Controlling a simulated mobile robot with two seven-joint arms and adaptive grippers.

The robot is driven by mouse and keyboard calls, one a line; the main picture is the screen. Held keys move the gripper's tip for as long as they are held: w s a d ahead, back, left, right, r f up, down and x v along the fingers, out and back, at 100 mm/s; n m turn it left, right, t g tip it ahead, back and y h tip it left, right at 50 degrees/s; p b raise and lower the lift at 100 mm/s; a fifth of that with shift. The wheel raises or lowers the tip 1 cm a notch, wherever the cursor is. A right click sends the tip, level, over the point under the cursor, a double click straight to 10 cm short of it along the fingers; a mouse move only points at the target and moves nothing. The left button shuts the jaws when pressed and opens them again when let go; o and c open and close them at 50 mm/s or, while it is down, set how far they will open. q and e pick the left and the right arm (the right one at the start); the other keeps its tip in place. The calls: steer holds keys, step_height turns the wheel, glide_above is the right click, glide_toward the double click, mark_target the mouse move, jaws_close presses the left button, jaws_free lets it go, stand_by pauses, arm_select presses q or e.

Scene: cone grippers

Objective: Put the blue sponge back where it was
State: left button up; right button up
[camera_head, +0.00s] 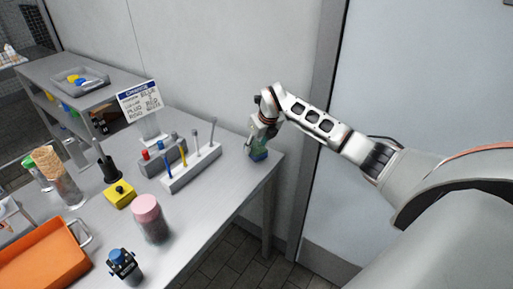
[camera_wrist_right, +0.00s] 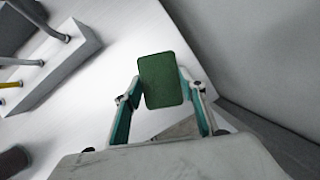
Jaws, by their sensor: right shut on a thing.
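My right gripper (camera_head: 260,148) points down over the table's far right corner. It is shut on the blue sponge (camera_head: 259,157), whose blue lower part shows just under the fingers. In the right wrist view the gripper (camera_wrist_right: 161,92) has a finger on each side of the sponge (camera_wrist_right: 162,80), whose facing side looks dark green. The sponge is at or just above the table top (camera_head: 205,205); I cannot tell whether it touches. My left gripper is not in view.
Left of the sponge stands a light rack (camera_head: 193,171) with upright rods. Further left are a sign (camera_head: 140,98), a yellow box (camera_head: 120,195), a pink-lidded jar (camera_head: 152,220) and an orange tray (camera_head: 45,262). The wall is close behind; the table's right edge is near.

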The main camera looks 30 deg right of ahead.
steer(key=shift+f, duration=0.5)
steer(key=shift+f, duration=0.1)
steer(key=o, duration=1.1)
steer(key=shift+c, duration=0.2)
steer(key=v, duration=1.2)
